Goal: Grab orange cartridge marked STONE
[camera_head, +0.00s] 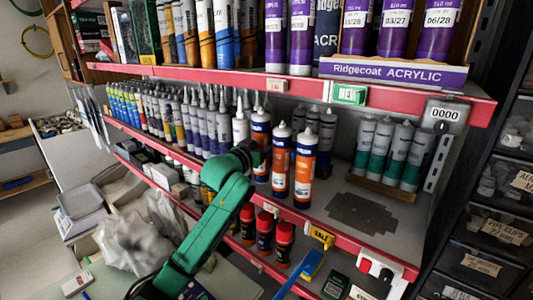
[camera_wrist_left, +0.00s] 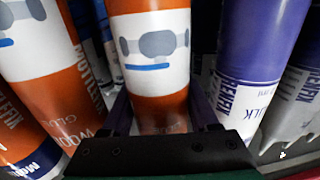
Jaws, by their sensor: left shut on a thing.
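Three orange cartridges with white bands and dark blue ends stand upright on the middle shelf. The leftmost one (camera_head: 261,142) is between the fingers of my left gripper (camera_head: 252,153), which is shut on it. In the left wrist view this held cartridge (camera_wrist_left: 153,50) fills the middle, with a finger on each side. The middle orange cartridge (camera_head: 281,160) and the right one (camera_head: 304,168) stand beside it to the right. No STONE marking is readable; a neighbouring orange cartridge (camera_wrist_left: 60,100) in the wrist view seems to read WOOD. My right gripper is not in view.
A purple-and-white cartridge (camera_wrist_left: 255,60) stands close by the gripper in the wrist view. Rows of grey tubes (camera_head: 190,120) crowd the shelf to the left. Green-and-grey cartridges (camera_head: 390,155) stand to the right. The red shelf edge (camera_head: 340,240) runs in front; red-capped cans (camera_head: 265,230) stand below.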

